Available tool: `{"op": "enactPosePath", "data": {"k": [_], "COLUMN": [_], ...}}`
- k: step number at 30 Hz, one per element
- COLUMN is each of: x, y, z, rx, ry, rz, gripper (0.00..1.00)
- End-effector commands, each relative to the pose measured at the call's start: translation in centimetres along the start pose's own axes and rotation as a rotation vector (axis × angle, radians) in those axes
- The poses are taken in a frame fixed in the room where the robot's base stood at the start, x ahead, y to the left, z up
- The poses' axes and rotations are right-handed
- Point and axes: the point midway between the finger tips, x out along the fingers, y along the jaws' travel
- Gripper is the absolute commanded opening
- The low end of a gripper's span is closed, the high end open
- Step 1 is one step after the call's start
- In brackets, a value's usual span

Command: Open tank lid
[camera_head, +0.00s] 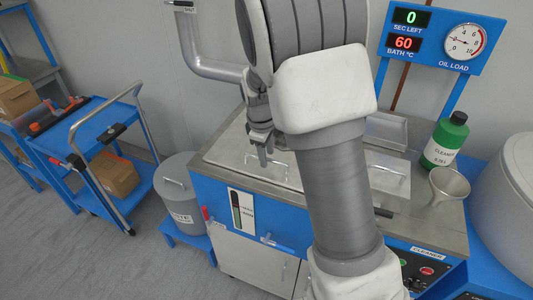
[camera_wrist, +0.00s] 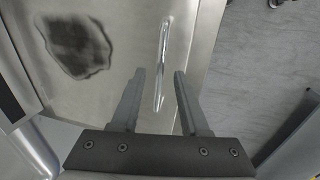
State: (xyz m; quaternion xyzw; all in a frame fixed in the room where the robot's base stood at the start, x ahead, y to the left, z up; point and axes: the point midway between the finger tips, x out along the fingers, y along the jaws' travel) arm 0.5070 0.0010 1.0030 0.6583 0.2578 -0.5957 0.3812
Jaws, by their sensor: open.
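The tank lid (camera_head: 232,150) is a flat metal plate on top of the blue-fronted machine. In the wrist view the lid (camera_wrist: 115,75) fills the left and middle, with a dark oval smudge on it. Its slim bar handle (camera_wrist: 163,50) runs lengthwise near the lid's right edge. My gripper (camera_wrist: 159,73) is open, with the near part of the handle showing between its two fingers. In the head view my gripper (camera_head: 262,158) hangs over the lid, pointing down. My arm hides part of the machine top. Whether the fingers are level with the handle is unclear.
A bent grey pipe (camera_head: 205,62) stands behind the lid. A green cleaner bottle (camera_head: 445,140) and a metal funnel (camera_head: 447,185) stand at the right. A grey lidded bin (camera_head: 180,185) stands left of the machine, and a blue cart (camera_head: 95,140) beyond it. Grey floor is free at lower left.

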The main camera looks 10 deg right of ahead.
Motion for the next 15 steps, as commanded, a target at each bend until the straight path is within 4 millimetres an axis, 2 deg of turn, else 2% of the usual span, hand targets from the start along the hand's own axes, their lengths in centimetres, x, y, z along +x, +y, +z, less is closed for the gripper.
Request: {"op": "enactPosePath", "data": {"k": [8, 15], "x": [0.11, 0.09], "y": [0.02, 0.02], "z": [0.01, 0.00], "rx": [0.000, 0.000], "ry": [0.000, 0.000], "rz": [0.000, 0.000], "gripper": [0.43, 0.00]}}
